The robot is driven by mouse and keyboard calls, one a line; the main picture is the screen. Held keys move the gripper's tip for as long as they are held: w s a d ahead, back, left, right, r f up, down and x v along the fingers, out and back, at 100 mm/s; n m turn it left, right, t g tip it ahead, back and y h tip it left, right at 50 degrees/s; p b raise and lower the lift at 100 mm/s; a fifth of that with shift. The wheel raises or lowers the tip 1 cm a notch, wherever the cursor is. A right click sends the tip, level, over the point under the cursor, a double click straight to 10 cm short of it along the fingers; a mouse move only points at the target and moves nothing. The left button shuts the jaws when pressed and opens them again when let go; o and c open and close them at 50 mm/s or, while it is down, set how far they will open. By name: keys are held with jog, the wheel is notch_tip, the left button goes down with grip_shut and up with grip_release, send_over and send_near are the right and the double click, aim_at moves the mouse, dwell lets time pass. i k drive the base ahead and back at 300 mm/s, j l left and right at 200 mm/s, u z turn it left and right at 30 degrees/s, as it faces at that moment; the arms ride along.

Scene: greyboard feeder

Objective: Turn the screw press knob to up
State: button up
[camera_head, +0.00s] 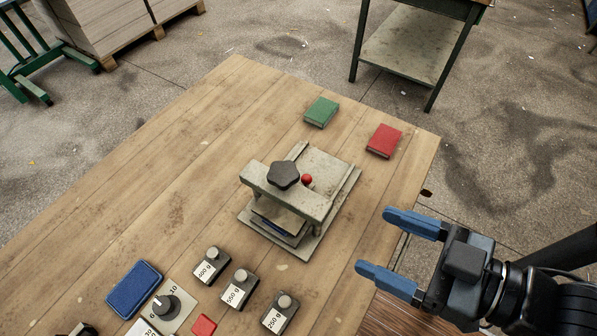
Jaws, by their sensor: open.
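The screw press (322,169) stands on the wooden table, right of its middle, with a pale frame and a crossbar. Its dark lobed knob (284,175) sits on top of the crossbar. A small red ball (307,179) shows beside the knob. Something flat and bluish lies under the crossbar, partly hidden.
A green book (321,112) and a red book (384,141) lie behind the press. Labelled weights (240,289), a blue pad (134,289), a dial plate (168,306) and a red block (203,325) are in front. The table (190,150) is clear at far left.

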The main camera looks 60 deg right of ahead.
aim_at(282, 174)
jog(key=k+j+z, duration=0.3)
jog(key=k+j, duration=0.15)
jog(key=k+j+z, duration=0.25)
jog(key=k+j, duration=0.2)
jog(key=k, duration=0.1)
